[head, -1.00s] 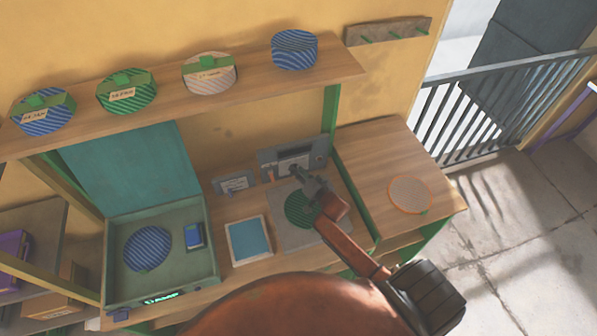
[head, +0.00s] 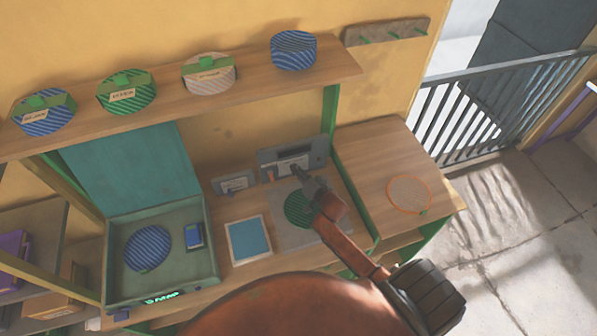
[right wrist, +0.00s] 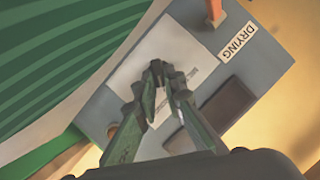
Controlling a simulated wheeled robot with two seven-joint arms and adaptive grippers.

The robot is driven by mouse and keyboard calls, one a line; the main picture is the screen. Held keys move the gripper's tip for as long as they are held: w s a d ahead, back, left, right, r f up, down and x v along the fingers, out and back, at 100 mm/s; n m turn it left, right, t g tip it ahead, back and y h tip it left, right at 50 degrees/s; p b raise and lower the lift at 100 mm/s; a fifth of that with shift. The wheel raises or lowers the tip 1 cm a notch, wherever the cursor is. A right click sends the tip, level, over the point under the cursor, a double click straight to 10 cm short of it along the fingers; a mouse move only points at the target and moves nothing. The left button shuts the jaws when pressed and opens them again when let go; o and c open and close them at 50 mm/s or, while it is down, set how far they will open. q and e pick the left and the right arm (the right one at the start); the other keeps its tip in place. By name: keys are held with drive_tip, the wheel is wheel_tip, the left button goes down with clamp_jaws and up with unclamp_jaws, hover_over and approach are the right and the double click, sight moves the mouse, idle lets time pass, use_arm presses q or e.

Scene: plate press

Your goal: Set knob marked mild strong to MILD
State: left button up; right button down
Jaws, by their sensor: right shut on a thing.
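My right gripper (head: 294,170) is at the front face of the larger grey control panel (head: 316,149) behind the work surface. In the right wrist view its green fingers (right wrist: 157,72) come together over the white label on the grey panel (right wrist: 203,25). They are shut on a small knob there, mostly hidden between the tips. The knob's pointing direction cannot be told, and the label print is too small to read as mild or strong. The panel also carries a "DRYING" tag (right wrist: 236,41) beside an orange part. My left gripper is not in view.
A green striped disc (head: 297,208) lies on a grey plate in front of the panel. A smaller grey panel (head: 234,183) stands left of it. A blue-topped frame (head: 249,241) and a green tray (head: 208,225) lie further left. A shelf (head: 240,87) runs above.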

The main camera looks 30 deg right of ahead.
drive_tip(key=shift+w+a+r+n+h+p, duration=0.15)
drive_tip(key=shift+r+n+h+p, duration=0.1)
drive_tip(key=shift+n+h+p, duration=0.3)
drive_tip(key=shift+a+n+g+p, duration=0.1)
drive_tip(key=shift+n+g+p, duration=0.2)
drive_tip(key=shift+n+p, duration=0.2)
drive_tip(key=shift+a+n+h, duration=0.2)
drive_tip(key=shift+n+h, duration=0.55)
drive_tip(key=shift+n, duration=0.2)
drive_tip(key=shift+a+f+n+g+h+b, duration=0.15)
drive_tip(key=shift+n+g+h+b, duration=0.15)
drive_tip(key=shift+n+h+b, duration=0.25)
drive_tip(key=shift+w+n+h+b, duration=0.1)
drive_tip(key=shift+n+h+b, duration=0.15)
drive_tip(key=shift+n+b, duration=0.45)
drive_tip(key=n+h+b, duration=0.1)
drive_tip(key=n+b, duration=0.1)
drive_tip(key=shift+a+h+b, duration=0.15)
drive_tip(key=shift+h+b, duration=0.15)
drive_tip(key=shift+b, duration=0.05)
drive_tip(key=shift+n+h+b, duration=0.3)
drive_tip(key=shift+n+b, duration=0.05)
